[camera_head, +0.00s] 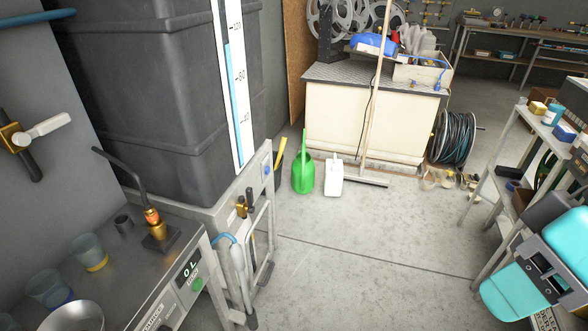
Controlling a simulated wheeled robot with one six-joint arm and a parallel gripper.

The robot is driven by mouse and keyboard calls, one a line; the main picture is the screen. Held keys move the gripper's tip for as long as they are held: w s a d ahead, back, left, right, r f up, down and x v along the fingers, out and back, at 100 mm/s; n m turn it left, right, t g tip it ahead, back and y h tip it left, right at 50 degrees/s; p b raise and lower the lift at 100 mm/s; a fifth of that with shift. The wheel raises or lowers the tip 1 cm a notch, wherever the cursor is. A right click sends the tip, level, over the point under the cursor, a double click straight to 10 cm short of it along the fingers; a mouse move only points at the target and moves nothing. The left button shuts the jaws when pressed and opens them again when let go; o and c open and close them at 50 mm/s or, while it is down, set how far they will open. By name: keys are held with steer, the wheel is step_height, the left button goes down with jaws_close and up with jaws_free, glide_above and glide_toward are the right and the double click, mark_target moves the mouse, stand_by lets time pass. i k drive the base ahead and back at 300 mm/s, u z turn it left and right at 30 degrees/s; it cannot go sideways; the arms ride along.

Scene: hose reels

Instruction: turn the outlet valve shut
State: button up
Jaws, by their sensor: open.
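Another valve (17,137), brass with a pale lever, is on the grey panel at the far left. I cannot tell for certain which is the outlet valve, nor how far either is turned. Cyan and grey parts of my arm (515,290) show at the lower right, well apart from both valves. I do not make out my gripper's fingers.
A steel bench (130,275) with cups, a bowl and a display fills the lower left. A green watering can (303,172) and white jug (334,177) stand before a cream cabinet (350,122). A hose reel (454,139) is behind right. The middle floor is clear.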

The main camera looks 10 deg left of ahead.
mark_target(249, 194)
steer(key=u, duration=0.15)
steer(key=i, duration=1.5)
steer(key=u, duration=0.5)
